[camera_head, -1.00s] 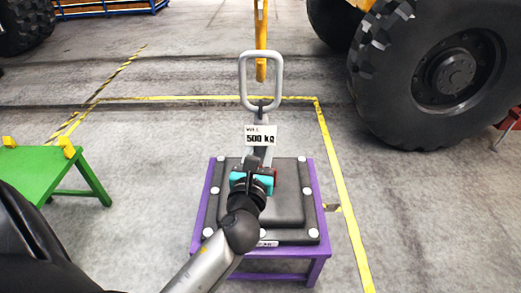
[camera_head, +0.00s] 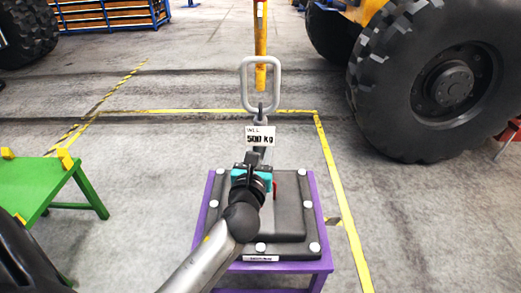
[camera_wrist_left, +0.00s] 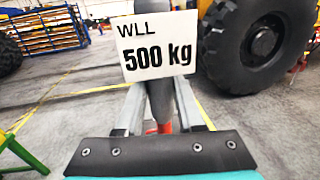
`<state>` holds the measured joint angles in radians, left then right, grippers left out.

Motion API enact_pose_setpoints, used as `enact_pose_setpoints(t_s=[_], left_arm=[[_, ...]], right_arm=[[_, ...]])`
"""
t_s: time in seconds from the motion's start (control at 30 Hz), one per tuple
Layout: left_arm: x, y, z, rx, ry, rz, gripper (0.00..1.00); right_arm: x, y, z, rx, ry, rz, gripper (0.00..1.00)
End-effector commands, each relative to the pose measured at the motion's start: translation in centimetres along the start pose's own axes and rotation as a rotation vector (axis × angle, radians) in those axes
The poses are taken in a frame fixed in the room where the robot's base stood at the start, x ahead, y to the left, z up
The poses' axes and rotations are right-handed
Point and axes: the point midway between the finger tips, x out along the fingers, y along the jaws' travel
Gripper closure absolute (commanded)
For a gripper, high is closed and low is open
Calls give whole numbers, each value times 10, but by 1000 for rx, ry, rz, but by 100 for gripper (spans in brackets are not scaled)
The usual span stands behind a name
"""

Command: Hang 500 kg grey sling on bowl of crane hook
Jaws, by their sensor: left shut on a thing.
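The grey sling has a rounded, upright link (camera_head: 244,85) at its top and a white "WLL 500 kg" tag (camera_head: 260,136) below it. My left gripper (camera_head: 253,158) is shut on the sling below the tag and holds it up above the casting. In the left wrist view the tag (camera_wrist_left: 155,45) hides part of the grey sling body (camera_wrist_left: 161,98) between my fingers. The yellow crane hook (camera_head: 261,35) hangs from above, and its lower end overlaps the link's opening. I cannot tell whether they touch or how far apart they are in depth. The hook's bowl is not clear. My right gripper is out of view.
A dark grey casting (camera_head: 290,222) with white studs lies on a purple stand (camera_head: 318,205) below my left arm. A green table (camera_head: 30,180) stands at left. A large vehicle wheel (camera_head: 430,90) is at right. Yellow-taped floor around the stand is clear.

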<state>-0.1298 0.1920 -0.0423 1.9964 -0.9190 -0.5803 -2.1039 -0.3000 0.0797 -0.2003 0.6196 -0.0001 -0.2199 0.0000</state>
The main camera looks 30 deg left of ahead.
Motion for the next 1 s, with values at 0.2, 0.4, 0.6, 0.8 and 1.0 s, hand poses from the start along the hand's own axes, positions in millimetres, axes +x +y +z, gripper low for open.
enact_pose_setpoints(t_s=[0.2,0.4,0.6,0.8,1.0], left_arm=[[6,0,-7,0,-12,-1,100],[9,1,-17,0,-11,-1,100],[10,1,-26,0,-12,-2,100],[11,1,-30,-1,-12,-2,100],[11,1,-32,-1,-12,-2,100]], right_arm=[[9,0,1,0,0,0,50],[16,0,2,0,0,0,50],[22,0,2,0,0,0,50],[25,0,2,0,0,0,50],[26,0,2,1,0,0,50]])
